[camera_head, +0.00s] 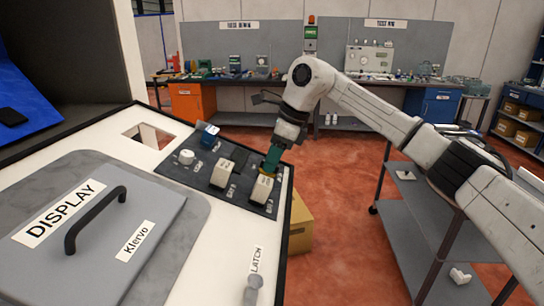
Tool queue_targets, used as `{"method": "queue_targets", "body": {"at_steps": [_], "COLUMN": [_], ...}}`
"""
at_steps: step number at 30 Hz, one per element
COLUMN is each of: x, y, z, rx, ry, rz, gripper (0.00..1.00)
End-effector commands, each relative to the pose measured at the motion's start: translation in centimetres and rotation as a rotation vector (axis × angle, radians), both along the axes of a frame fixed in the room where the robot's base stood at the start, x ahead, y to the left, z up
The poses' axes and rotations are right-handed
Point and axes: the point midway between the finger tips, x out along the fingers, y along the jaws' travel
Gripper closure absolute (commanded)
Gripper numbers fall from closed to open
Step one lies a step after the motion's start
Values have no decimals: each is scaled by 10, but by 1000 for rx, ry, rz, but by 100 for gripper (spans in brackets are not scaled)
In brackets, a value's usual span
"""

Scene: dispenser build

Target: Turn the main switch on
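A dark switch panel (207,193) is set in the white top of the machine. The gap between the fingers is not visible.
A grey lid marked DISPLAY (105,240) with a black handle (95,217) lies left of the panel. A latch (253,289) sits at the near edge. A cardboard box (300,222) stands below the machine's right side. A grey cart (440,215) stands right, under my arm.

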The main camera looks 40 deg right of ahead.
Motion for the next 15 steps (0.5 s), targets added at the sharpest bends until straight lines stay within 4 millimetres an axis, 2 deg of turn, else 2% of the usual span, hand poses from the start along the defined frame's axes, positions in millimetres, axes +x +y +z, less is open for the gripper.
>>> {"method": "queue_targets", "body": {"at_steps": [10, 15], "x": [1, 1], "y": [1, 1], "z": [-4, -4], "rx": [-1, -1], "ry": [-1, -1], "rz": [1, 0], "gripper": [62, 77]}}
